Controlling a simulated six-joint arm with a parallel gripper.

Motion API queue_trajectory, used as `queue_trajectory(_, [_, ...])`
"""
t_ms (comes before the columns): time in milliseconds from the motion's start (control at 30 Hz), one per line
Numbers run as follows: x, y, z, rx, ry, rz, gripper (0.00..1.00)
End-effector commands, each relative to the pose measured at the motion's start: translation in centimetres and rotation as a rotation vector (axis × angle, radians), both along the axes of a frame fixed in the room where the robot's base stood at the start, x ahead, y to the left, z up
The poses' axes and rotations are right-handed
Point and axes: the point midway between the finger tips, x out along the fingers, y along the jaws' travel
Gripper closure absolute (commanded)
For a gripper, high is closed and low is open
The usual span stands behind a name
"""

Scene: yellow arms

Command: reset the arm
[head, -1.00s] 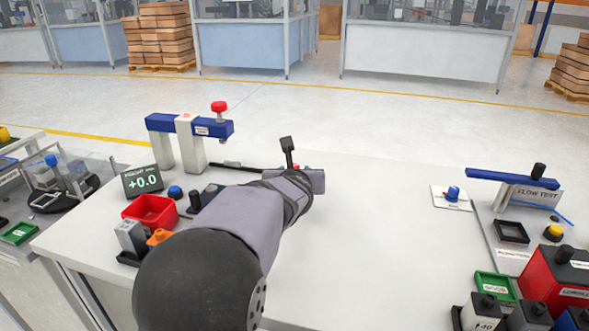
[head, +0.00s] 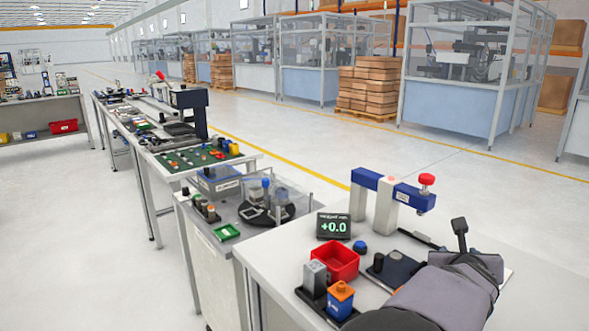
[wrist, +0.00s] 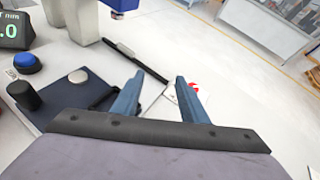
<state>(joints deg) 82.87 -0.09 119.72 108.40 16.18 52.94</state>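My arm reaches in from the bottom right of the head view, over the white table (head: 285,262). My gripper (wrist: 160,88) shows in the wrist view as two blue-grey fingers with a clear gap between them. Nothing is held between the fingers. They are above the table, beside a dark blue plate (wrist: 70,98) that carries a black knob and a silver disc. A thin black bar (wrist: 133,60) lies on the table beyond the left finger. A small red and white item (wrist: 192,87) shows just past the right finger, partly hidden.
On the table stand a blue-and-white gauge frame with a red knob (head: 427,180), a display reading +0.0 (head: 333,226), a blue button (head: 360,247), a red bin (head: 337,258) and an orange-and-blue block (head: 340,297). Other benches stand left. Stacked boxes (head: 375,88) and enclosures stand behind.

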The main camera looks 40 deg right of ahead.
Motion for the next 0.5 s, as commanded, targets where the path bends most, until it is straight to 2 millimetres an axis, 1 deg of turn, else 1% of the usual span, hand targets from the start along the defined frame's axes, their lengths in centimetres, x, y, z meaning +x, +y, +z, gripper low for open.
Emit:
queue_trajectory(33, [2.8, 1.1, 1.8, -0.019, 0.059, 0.099, 0.60])
queue_trajectory(67, [4.4, 1.9, 2.3, -0.033, 0.100, 0.161, 0.60])
queue_trajectory(100, [6.6, 3.1, 3.0, -0.054, 0.157, 0.251, 0.60])
queue_trajectory(167, [10.0, 5.3, 3.9, -0.092, 0.246, 0.395, 0.60])
queue_trajectory(200, [12.1, 7.0, 4.4, -0.121, 0.308, 0.496, 0.60])
queue_trajectory(267, [15.1, 9.8, 5.0, -0.167, 0.401, 0.652, 0.60])
queue_trajectory(300, [17.0, 11.9, 5.4, -0.202, 0.461, 0.758, 0.60])
queue_trajectory(367, [19.4, 15.2, 5.8, -0.258, 0.552, 0.921, 0.60])
queue_trajectory(400, [20.7, 17.6, 5.9, -0.298, 0.612, 1.030, 0.60])
queue_trajectory(467, [22.3, 21.2, 5.9, -0.361, 0.699, 1.193, 0.60])
queue_trajectory(500, [23.1, 23.6, 5.8, -0.407, 0.757, 1.302, 0.60])
